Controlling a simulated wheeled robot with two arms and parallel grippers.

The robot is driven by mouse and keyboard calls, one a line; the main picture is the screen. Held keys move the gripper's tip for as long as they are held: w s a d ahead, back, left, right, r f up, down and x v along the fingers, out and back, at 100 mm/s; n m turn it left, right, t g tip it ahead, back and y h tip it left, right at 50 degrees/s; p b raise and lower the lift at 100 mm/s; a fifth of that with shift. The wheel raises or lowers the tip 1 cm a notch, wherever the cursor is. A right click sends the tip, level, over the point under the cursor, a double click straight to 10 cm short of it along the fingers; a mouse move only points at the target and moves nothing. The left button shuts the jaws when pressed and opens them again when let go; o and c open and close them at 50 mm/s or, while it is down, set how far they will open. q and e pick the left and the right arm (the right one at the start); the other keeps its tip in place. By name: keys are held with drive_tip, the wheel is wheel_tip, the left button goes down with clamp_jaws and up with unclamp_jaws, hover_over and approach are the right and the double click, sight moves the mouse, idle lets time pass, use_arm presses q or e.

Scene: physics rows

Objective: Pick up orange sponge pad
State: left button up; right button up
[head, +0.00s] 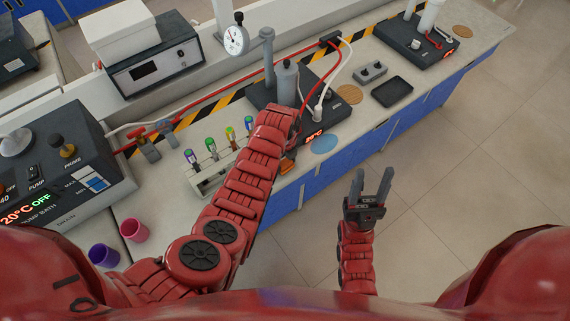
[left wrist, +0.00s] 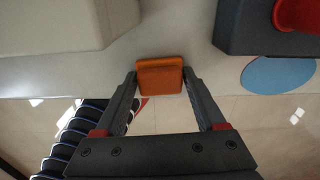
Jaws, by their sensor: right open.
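The orange sponge pad (left wrist: 160,75) lies at the bench's front edge in the left wrist view, between the fingertips of my left gripper (left wrist: 160,82). One finger is at each side of it, very close; I cannot tell whether both press on it. In the head view a bit of orange (head: 288,166) shows below the end of my left arm, and that arm hides most of the left gripper. My right gripper (head: 372,180) is open and empty, over the floor in front of the bench.
A blue disc (head: 324,143) lies on the bench right of the sponge, beside a dark stirrer-like device (head: 262,92). A rack of coloured-cap tubes (head: 210,176) stands left of my left arm. Pink (head: 134,230) and purple (head: 103,255) cups stand at lower left.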

use_arm(q)
drive_tip(key=c, duration=0.5)
drive_tip(key=shift+r, duration=0.1)
